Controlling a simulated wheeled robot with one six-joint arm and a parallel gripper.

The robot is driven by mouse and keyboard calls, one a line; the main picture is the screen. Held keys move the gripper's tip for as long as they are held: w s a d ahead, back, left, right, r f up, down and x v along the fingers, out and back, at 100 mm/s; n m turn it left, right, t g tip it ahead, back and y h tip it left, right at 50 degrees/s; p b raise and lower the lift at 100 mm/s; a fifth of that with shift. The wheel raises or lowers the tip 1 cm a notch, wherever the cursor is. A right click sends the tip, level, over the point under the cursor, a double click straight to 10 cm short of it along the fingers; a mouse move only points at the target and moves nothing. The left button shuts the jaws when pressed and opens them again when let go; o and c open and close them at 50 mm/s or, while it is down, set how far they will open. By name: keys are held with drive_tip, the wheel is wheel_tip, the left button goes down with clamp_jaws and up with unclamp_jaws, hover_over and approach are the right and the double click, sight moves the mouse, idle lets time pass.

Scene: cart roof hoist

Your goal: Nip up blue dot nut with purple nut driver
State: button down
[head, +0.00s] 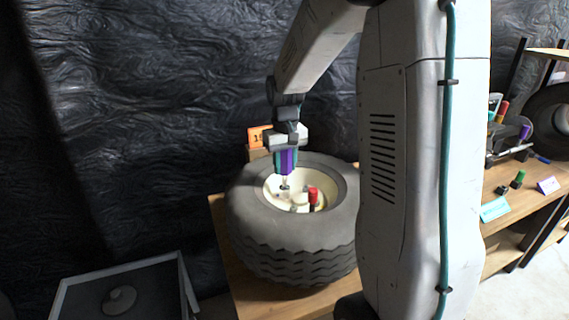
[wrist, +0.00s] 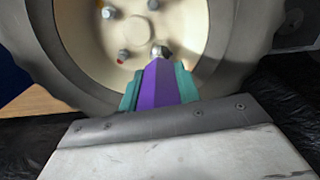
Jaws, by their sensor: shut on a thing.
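My gripper (head: 286,160) is shut on the purple nut driver (head: 288,161) and holds it point down over the wheel. In the wrist view the purple driver (wrist: 160,85) sits between my teal fingers, and its metal socket (wrist: 160,51) is over the cream rim (wrist: 85,40). The socket is at or just above a nut position; I cannot tell if it touches. No blue dot shows clearly; the nut under the socket is hidden.
The tyre (head: 290,247) lies flat on a wooden table (head: 247,300). A red-topped tool (head: 312,195) stands inside the rim, close right of the driver. An orange sign (head: 259,136) is behind. A grey tray (head: 75,292) is lower left; a bench (head: 495,188) with tools is right.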

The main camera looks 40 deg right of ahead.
drive_tip(key=shift+r, duration=3.3)
